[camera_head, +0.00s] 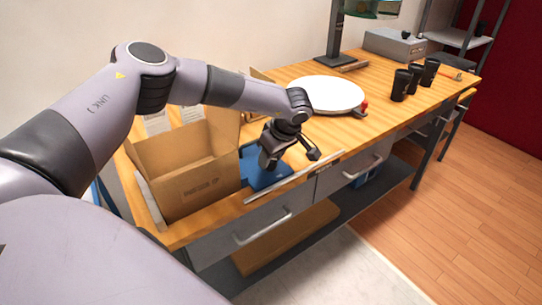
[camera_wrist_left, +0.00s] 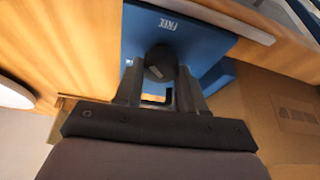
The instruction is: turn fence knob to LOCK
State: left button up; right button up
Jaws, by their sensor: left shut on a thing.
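A blue fixture plate (camera_head: 262,168) lies on the wooden bench beside the cardboard box. In the left wrist view the blue plate (camera_wrist_left: 210,42) bears a white label (camera_wrist_left: 168,23) that appears to read FREE. A round dark knob (camera_wrist_left: 159,62) stands on the plate. My left gripper (camera_head: 278,152) is over the plate. In the wrist view its two fingers (camera_wrist_left: 160,78) are on either side of the knob, shut on it. The knob is hidden behind the gripper in the head view, and I cannot read its pointer. My right gripper is not in view.
An open cardboard box (camera_head: 185,175) stands close left of the plate. A metal bar (camera_head: 292,180) runs along the bench's front edge. A white disc (camera_head: 328,94) with a red knob (camera_head: 365,103) is behind right. Several black cups (camera_head: 401,84) stand farther right.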

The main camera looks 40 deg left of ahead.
pick_arm(q)
jog(key=n+g, duration=0.1)
jog(key=n, duration=0.1)
jog(key=n+b, duration=0.1)
jog(key=n, duration=0.1)
jog(key=shift+w+f+n+g, duration=0.1)
jog(key=shift+n+g, duration=0.2)
jog(key=shift+g, duration=0.1)
jog(key=n+g+b, duration=0.1)
jog(key=n, duration=0.2)
jog(key=shift+n+h, duration=0.3)
jog(key=shift+n, duration=0.1)
jog(key=n+g+b, duration=0.1)
jog(key=n+b, duration=0.1)
jog(key=n, duration=0.1)
jog(key=shift+w+f+h+b, duration=0.1)
jog(key=shift+h+b, duration=0.25)
jog(key=shift+h, duration=0.05)
jog(key=shift+a+r+n+g+h+b, duration=0.1)
jog(key=shift+n+g+h+b, duration=0.2)
jog(key=shift+n+b, duration=0.6)
jog(key=shift+r+n+g+h+b, duration=0.1)
jog(key=shift+n+g+h+b, duration=0.15)
jog(key=shift+n+b, duration=0.65)
jog(key=o, duration=1.1)
jog(key=shift+c, duration=0.2)
jog(key=shift+r, duration=0.15)
